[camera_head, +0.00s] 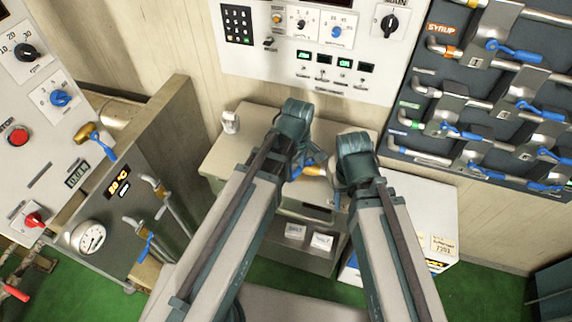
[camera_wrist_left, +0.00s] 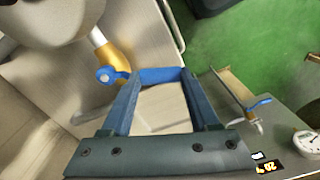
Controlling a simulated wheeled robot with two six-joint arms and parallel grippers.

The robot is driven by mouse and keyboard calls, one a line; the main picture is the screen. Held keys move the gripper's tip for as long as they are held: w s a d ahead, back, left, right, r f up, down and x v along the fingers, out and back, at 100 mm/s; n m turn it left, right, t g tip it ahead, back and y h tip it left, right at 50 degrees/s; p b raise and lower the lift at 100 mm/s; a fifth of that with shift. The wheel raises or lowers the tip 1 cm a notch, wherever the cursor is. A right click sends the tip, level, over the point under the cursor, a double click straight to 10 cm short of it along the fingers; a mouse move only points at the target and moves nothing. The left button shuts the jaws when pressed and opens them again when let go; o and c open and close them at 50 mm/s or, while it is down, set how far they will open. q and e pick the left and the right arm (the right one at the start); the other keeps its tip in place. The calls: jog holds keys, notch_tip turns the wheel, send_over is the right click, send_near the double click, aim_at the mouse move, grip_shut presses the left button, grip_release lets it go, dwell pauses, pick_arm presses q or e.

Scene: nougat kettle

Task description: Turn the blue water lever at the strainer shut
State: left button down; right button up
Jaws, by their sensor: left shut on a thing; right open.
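The blue water lever (camera_wrist_left: 110,76) sits by a brass-coloured fitting (camera_wrist_left: 117,55) in the left wrist view. In the head view the brass-coloured fitting (camera_head: 314,171) shows between my two wrists. My left gripper (camera_wrist_left: 162,78) is shut on the blue lever, with a blue bar spanning its fingertips. In the head view my left gripper (camera_head: 309,162) is beside the fitting, partly hidden by its wrist. My right gripper (camera_head: 340,183) is open, just right of the fitting; its fingers are mostly hidden. The strainer itself cannot be made out clearly.
A panel with a gauge (camera_head: 89,237), another blue lever (camera_head: 147,246) and a brass valve (camera_head: 88,133) stands at left. A rack of pipes with several blue levers (camera_head: 513,49) is at right. A control panel (camera_head: 290,75) is behind. Green floor shows below.

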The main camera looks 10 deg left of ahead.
pick_arm(q)
jog(key=shift+s+d+n, duration=0.2)
jog(key=shift+d+n, duration=0.5)
jog(key=shift+n, duration=0.3)
jog(key=shift+s+d+n, duration=0.2)
jog(key=shift+d+n, duration=0.45)
jog(key=shift+n, duration=0.35)
jog(key=shift+d, duration=0.1)
jog(key=shift+c, duration=0.7)
grip_release()
notch_tip(320, 180, up, 14)
jog(key=p, duration=1.3)
jog(key=shift+p, duration=0.4)
